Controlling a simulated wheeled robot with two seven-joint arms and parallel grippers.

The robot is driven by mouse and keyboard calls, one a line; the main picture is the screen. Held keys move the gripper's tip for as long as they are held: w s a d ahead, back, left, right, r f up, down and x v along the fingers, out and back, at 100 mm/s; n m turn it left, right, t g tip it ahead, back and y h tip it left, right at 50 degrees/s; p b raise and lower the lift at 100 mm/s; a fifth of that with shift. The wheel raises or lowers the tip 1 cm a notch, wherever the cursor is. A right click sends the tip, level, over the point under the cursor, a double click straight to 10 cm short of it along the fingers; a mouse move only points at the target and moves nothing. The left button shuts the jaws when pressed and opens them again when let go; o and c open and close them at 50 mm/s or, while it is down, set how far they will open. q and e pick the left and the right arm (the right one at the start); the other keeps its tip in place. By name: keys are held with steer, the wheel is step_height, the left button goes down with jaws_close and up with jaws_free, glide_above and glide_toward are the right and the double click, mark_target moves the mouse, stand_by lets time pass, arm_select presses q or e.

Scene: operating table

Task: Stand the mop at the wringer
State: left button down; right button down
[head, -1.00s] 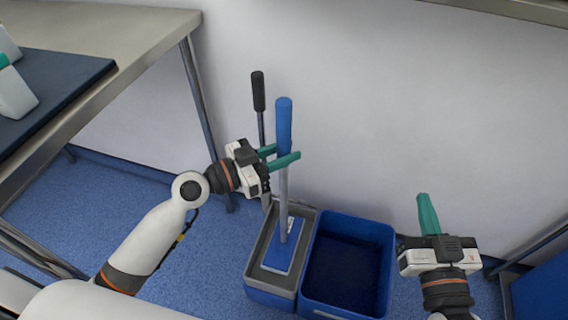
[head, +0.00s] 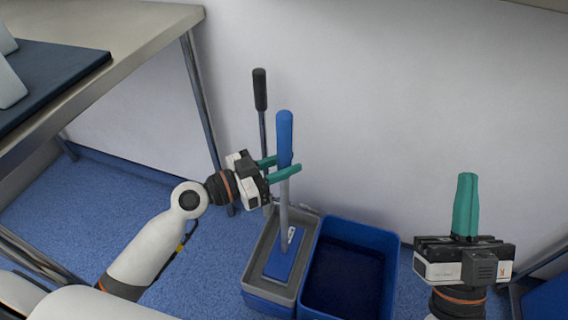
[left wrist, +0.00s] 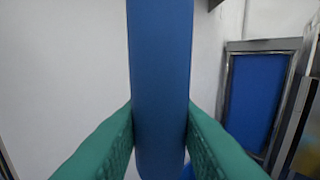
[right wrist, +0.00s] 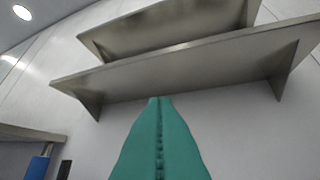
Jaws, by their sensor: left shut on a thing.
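The mop has a blue grip (head: 284,135), a grey pole (head: 284,205) and a flat blue head (head: 283,262). It stands nearly upright, its head within the outline of the grey wringer (head: 255,245); I cannot tell if the head touches the wringer's floor. My left gripper (head: 282,168) is shut on the mop at the lower end of the blue grip. The left wrist view shows the blue grip (left wrist: 160,70) between both teal fingers. My right gripper (head: 467,205) is shut and empty, fingers pointing up, away from the mop at the right.
A black-topped lever (head: 260,90) rises behind the wringer, left of the mop grip. An open blue bucket (head: 388,275) stands right of the wringer. A steel table (head: 110,45) is at the left. Shelves (right wrist: 190,65) show above my right gripper in the right wrist view.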

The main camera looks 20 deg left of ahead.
steer(key=shift+s+r+t+y, duration=0.2)
steer(key=shift+s+t+y, duration=0.1)
arm_select(q)
steer(key=c, duration=1.1)
jaws_free()
steer(key=shift+f, duration=0.1)
steer(key=shift+c, duration=0.2)
arm_select(e)
steer(key=shift+s+r, duration=0.2)
steer(key=shift+s, duration=0.05)
